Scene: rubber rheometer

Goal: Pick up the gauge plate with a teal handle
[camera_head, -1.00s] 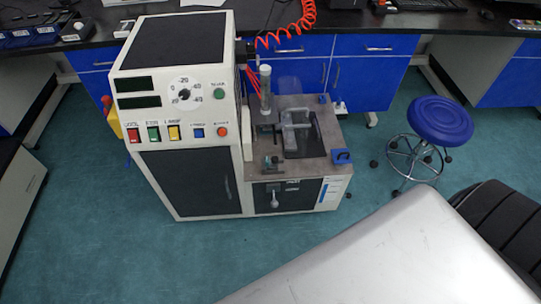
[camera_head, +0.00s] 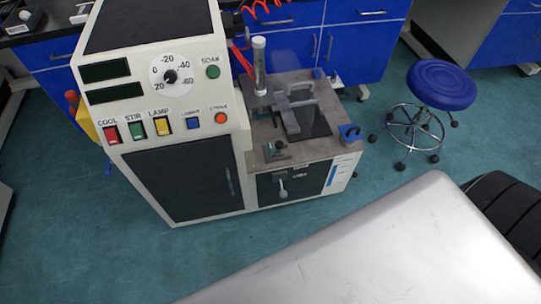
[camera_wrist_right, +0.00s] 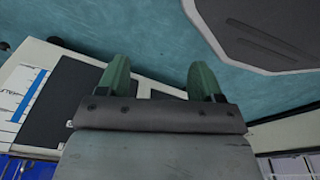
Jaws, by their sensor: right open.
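A small fixture with a dark, teal-looking part (camera_head: 276,150) sits at the front left of the machine's grey worktop (camera_head: 318,148). It may be the gauge plate, but it is too small to tell. A blue bracket-like piece (camera_head: 350,133) sits at the worktop's right corner. My right gripper (camera_wrist_right: 160,80) shows two green fingers spread apart with nothing between them. It is over the floor beside a white cabinet edge, away from the worktop items. My left gripper is in neither view.
The white machine (camera_head: 165,110) with dials and coloured switches stands at the left. A clear tube (camera_head: 260,65) rises from its worktop, beside a grey handled piece on a black plate (camera_head: 312,123). A blue stool (camera_head: 440,84) stands at the right. Teal floor is open between them.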

